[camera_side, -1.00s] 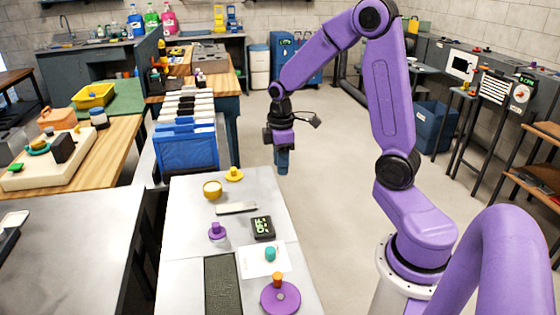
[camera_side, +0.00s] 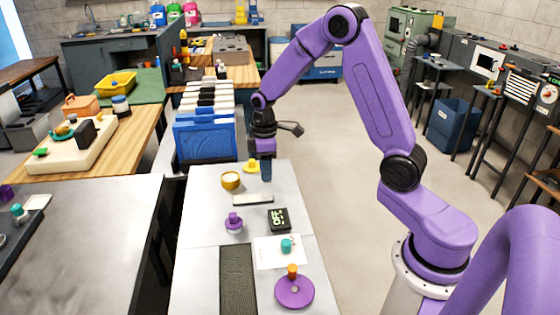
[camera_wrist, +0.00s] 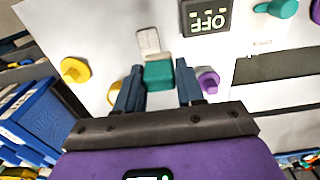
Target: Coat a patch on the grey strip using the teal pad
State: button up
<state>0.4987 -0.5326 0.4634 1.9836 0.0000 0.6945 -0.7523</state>
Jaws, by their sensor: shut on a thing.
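My gripper (camera_wrist: 159,88) is shut on a teal block (camera_wrist: 158,74), which shows between its fingers in the wrist view. In the side view my gripper (camera_side: 266,172) points down above the table's far part, near the yellow knobbed piece; the block is not distinct there. A small light grey strip (camera_side: 253,199) lies on the table, and beyond the block in the wrist view (camera_wrist: 148,40). A long dark grey textured panel (camera_side: 237,280) lies nearer. A separate teal knob (camera_side: 286,246) stands on a white sheet. I cannot tell which grey piece the task means.
A purple disc (camera_side: 294,291) with an orange knob lies nearer. Blue bins (camera_side: 205,137) stand left of the table.

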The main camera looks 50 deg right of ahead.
jog(key=shift+f, duration=3.35)
jog(key=shift+w+d+f, duration=0.2)
jog(key=shift+w+f, duration=0.15)
jog(key=shift+f, duration=0.3)
jog(key=shift+w+d, duration=1.1)
jog(key=shift+d, duration=0.05)
jog(key=shift+s+a, duration=1.25)
jog(key=shift+a, duration=0.05)
jog(key=shift+s+a+r, duration=0.15)
jog(key=shift+r, duration=3.85)
